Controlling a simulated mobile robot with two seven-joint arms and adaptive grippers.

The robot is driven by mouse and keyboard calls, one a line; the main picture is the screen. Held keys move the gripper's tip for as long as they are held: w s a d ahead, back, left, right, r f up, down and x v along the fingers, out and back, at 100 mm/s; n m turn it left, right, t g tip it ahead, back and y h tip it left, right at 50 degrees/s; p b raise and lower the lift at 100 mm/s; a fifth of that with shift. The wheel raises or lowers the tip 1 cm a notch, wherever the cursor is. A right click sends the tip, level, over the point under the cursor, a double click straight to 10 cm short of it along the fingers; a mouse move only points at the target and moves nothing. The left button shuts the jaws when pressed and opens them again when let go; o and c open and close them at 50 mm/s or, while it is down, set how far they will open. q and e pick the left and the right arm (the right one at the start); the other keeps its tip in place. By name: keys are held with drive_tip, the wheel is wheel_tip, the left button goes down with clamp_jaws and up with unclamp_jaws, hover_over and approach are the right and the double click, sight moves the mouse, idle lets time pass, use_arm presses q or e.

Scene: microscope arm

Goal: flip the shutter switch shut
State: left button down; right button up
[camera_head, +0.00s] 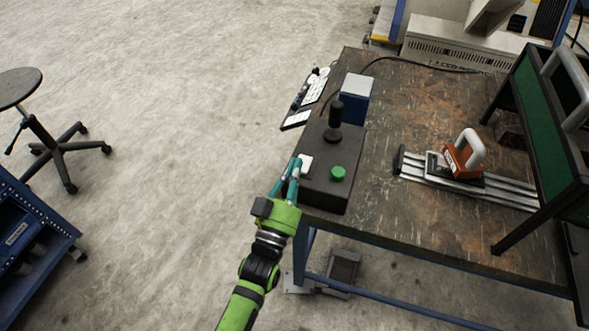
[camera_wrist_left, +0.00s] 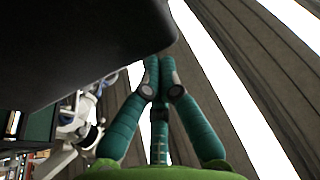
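A dark control box (camera_head: 328,190) lies along the left edge of the workbench. On it are a black joystick (camera_head: 335,115), a green round button (camera_head: 337,173) and a small white piece (camera_head: 306,161), which looks like the switch; its flip position is too small to tell. My left gripper (camera_head: 295,168) is at the box's left side, its teal fingers close beside the white piece; contact cannot be told. In the left wrist view its fingertips (camera_wrist_left: 159,68) come together with nothing seen between them, beside a large dark surface (camera_wrist_left: 75,45). My right gripper is not in view.
A blue-and-white box (camera_head: 357,87) stands behind the joystick, with white keypad-like items (camera_head: 310,92) at the bench's left edge. An orange clamp with a white handle (camera_head: 464,155) sits on a metal rail to the right. A green-panelled frame (camera_head: 545,130) stands farther right.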

use_arm(q)
drive_tip(key=shift+f, duration=0.4)
